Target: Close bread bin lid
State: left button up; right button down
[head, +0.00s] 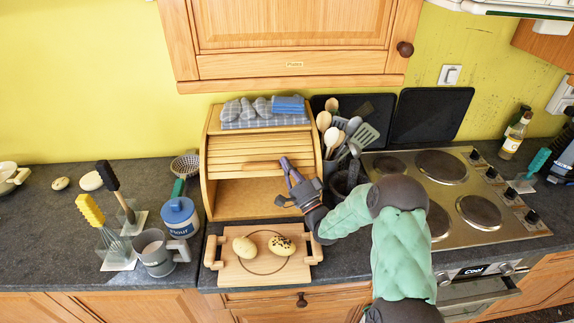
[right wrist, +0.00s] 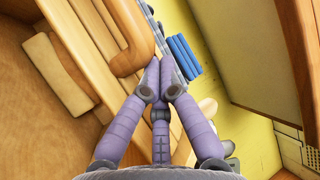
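The wooden bread bin (head: 211,185) stands against the wall, its slatted roll lid (head: 250,148) partly down. The lower front is open and shows an empty interior. The lid's wooden handle (head: 262,167) runs along its lower edge. My right gripper (head: 285,168) is at the right end of the handle. In the right wrist view, the handle (right wrist: 128,42) lies just left of my right gripper's fingertips (right wrist: 161,70). The fingers are drawn together with nothing seen between them; I cannot tell whether they touch the handle. My left gripper is not in view.
A wooden tray (head: 238,275) with two rolls lies in front of the bin. A blue flour tin (head: 180,217) stands left, and a utensil pot (head: 340,182) stands close on the right. Cloths (head: 288,105) lie on top. The hob (head: 480,235) is farther right.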

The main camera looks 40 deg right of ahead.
jog(key=d+v, duration=0.1)
jog(key=v, duration=1.1)
notch_tip(320, 180, up, 14)
jog(key=n+g+h+p, duration=0.7)
jog(key=g+h+p, duration=0.1)
send_over(261, 165)
jog(key=s, duration=0.6)
jog(key=s+a+n+g+y+p, duration=0.1)
jog(key=a+n+g, duration=0.1)
jog(key=a, duration=0.3)
jog(key=shift+g, duration=0.3)
jog(key=w+d+f, duration=0.1)
jog(key=w, duration=0.1)
jog(key=w+d+f+b, duration=0.1)
jog(key=w+d+f, duration=0.1)
jog(key=w+d+f+b, duration=0.1)
jog(key=w+d, duration=0.1)
jog(key=w, duration=0.1)
jog(key=shift+f, duration=0.35)
jog(key=shift+s+a+f, duration=0.25)
jog(key=shift+s+f, duration=0.1)
jog(key=shift+f, duration=0.15)
